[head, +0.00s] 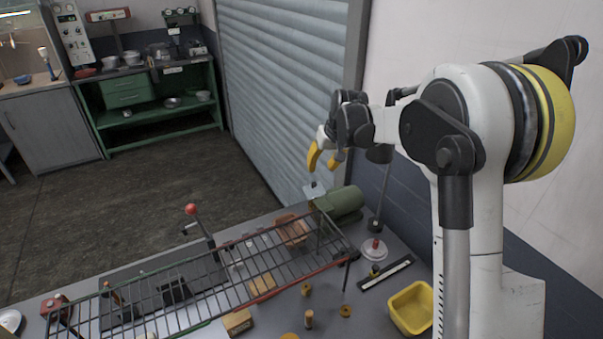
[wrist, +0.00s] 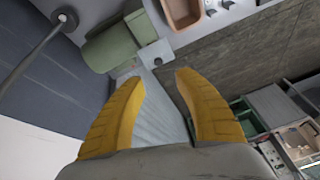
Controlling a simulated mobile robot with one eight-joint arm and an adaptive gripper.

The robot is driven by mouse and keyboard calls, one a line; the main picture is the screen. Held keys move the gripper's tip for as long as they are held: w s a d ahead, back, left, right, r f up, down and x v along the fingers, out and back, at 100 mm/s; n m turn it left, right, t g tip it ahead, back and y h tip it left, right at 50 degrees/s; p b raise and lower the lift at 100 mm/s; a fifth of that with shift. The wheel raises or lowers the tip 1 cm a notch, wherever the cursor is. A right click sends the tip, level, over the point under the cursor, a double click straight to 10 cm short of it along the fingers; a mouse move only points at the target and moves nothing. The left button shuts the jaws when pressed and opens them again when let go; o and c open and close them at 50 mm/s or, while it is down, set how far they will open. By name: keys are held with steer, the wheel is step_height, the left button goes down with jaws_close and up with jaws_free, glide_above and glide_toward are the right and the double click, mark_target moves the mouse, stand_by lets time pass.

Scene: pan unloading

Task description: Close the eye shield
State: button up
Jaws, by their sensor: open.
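A green rounded machine (head: 340,204) lies at the far right end of the grey bench. A small pale plate (head: 314,190), which looks like the eye shield, stands at its left end. In the wrist view the green machine (wrist: 108,46) is at the upper left, and the pale plate (wrist: 153,56) is at its lower right end, just beyond my fingertips. I cannot tell the shield's exact angle or its hinge. My gripper (head: 323,166) is above the plate, yellow fingers apart and empty. In the wrist view the gripper (wrist: 160,80) shows a clear gap between its fingers.
A wire rack (head: 215,275) stands over the bench's middle. A brown tray (head: 292,231) is left of the machine. A lamp pole (head: 382,195) rises close by on the right. A yellow bin (head: 411,308) is at the front right. A roller shutter (head: 285,90) is behind.

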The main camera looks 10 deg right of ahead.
mark_target(314, 183)
steer(key=b+x, duration=0.1)
steer(key=x, duration=0.9)
steer(key=shift+d+f, duration=0.1)
steer(key=shift+f, duration=0.1)
jaws_close()
